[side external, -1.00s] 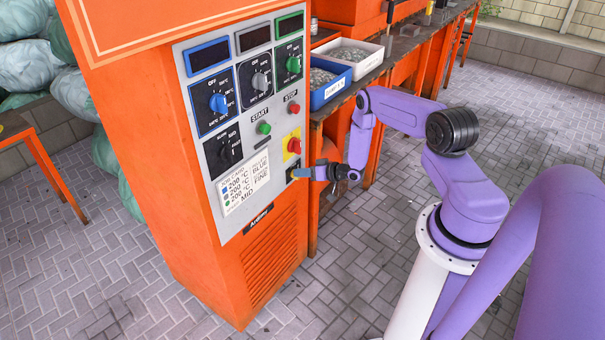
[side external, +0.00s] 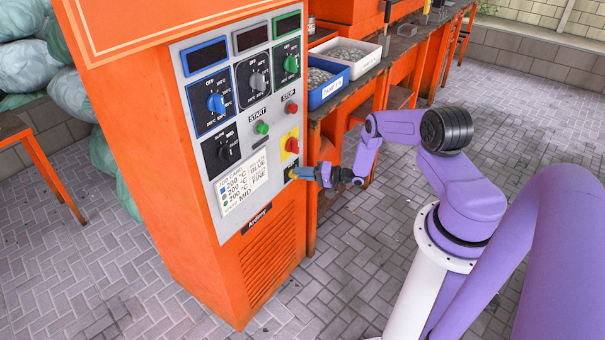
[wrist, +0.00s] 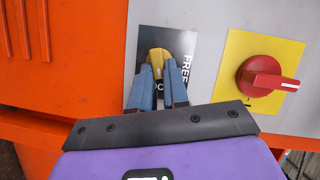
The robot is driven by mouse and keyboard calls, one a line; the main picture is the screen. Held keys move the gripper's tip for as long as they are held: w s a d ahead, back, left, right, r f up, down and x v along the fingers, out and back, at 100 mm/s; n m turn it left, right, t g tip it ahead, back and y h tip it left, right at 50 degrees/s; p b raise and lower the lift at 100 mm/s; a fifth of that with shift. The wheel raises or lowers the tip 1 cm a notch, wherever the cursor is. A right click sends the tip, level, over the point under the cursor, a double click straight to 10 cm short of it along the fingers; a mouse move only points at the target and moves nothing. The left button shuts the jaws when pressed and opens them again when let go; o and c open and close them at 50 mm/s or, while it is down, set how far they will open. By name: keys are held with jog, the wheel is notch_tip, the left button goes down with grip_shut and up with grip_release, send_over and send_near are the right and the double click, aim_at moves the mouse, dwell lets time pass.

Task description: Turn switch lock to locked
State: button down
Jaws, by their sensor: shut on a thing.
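The switch lock is a yellow knob (wrist: 157,56) on a dark plate (wrist: 185,42) on the grey control panel. The plate carries the word FREE at the right and a second word mostly hidden by my fingers. My gripper (wrist: 160,72) is shut on the knob, with one blue finger on each side. In the side view my gripper (side external: 303,173) reaches the panel's lower right corner from the right. There the knob is mostly hidden, so its exact angle is hard to tell.
A red rotary switch on a yellow plate (wrist: 262,82) sits close beside the lock, above it in the side view (side external: 291,145). The panel (side external: 209,167) also has dials and START and STOP buttons. Parts bins (side external: 327,84) stand on the bench behind.

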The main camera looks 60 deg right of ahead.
jog(key=shift+w+r, duration=0.1)
jog(key=shift+w, duration=0.25)
dwell(0.3)
jog(key=c, duration=1.1)
grip_release()
jog(key=shift+s+m, duration=0.15)
jog(key=shift+m, duration=0.15)
jog(key=v, duration=1.7)
jog(key=shift+s+d+f, duration=0.1)
jog(key=shift+s+f, duration=0.05)
jog(key=shift+f, duration=0.15)
